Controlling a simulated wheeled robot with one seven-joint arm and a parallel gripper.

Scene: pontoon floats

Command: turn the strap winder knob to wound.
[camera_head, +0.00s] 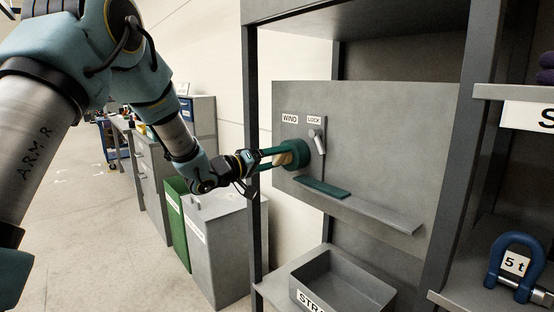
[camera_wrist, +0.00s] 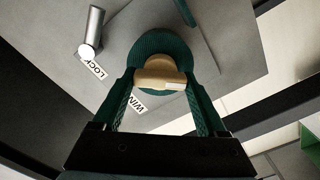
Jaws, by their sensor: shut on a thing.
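The strap winder knob (camera_head: 299,152) is a dark green ribbed disc with a tan grip bar on its face, mounted on a grey panel below the WIND label (camera_head: 290,119). In the wrist view the knob (camera_wrist: 166,50) shows with its tan bar (camera_wrist: 161,80) lying roughly across the picture. My gripper (camera_head: 279,157) is shut on the tan bar, one green finger on each side, as the wrist view also shows (camera_wrist: 162,84). A flat green strap (camera_head: 322,187) lies on the panel's ledge below the knob. The bar's far side is hidden.
A metal lock lever (camera_head: 319,141) stands right of the knob under the LOCK label (camera_head: 314,120). A grey ledge (camera_head: 375,213) runs below, with an open grey bin (camera_head: 345,285) under it. Dark rack posts (camera_head: 255,150) flank the panel. A blue shackle (camera_head: 516,265) sits at right.

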